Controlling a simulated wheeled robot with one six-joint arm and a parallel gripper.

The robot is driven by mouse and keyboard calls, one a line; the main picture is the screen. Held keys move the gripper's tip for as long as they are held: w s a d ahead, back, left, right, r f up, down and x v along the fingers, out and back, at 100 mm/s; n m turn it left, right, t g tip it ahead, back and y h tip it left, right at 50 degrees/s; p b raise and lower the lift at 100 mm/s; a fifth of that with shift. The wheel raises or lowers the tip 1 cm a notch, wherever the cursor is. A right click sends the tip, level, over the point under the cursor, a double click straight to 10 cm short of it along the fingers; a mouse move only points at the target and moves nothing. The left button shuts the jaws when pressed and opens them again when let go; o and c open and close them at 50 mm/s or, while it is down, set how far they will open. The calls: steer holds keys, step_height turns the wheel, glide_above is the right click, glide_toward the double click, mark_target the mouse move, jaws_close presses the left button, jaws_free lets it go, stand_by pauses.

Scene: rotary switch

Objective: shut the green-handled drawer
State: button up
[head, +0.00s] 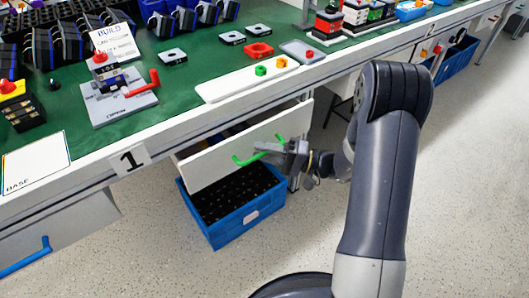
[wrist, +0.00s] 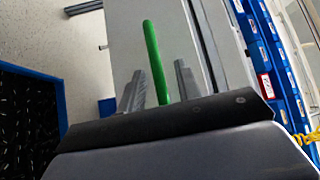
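The green-handled drawer (head: 225,155) under the workbench is pulled out, with a gap showing behind its white front. Its green handle (head: 243,160) is on the front panel. My gripper (head: 268,150) is at the handle's right end in the head view. In the wrist view, the green handle (wrist: 155,60) runs between the two fingers of my gripper (wrist: 158,88). The fingers stand apart, with space on both sides of the handle. The drawer front (wrist: 180,30) is the pale panel behind it. The far part of the handle is clear of the fingers.
A blue crate (head: 243,225) with dark contents stands on the floor below the drawer. A blue-handled drawer (head: 60,245) is at the lower left. The green-topped workbench (head: 185,95) above holds a lever fixture and small parts. Floor at the right is open.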

jaws_close()
stand_by(0.4)
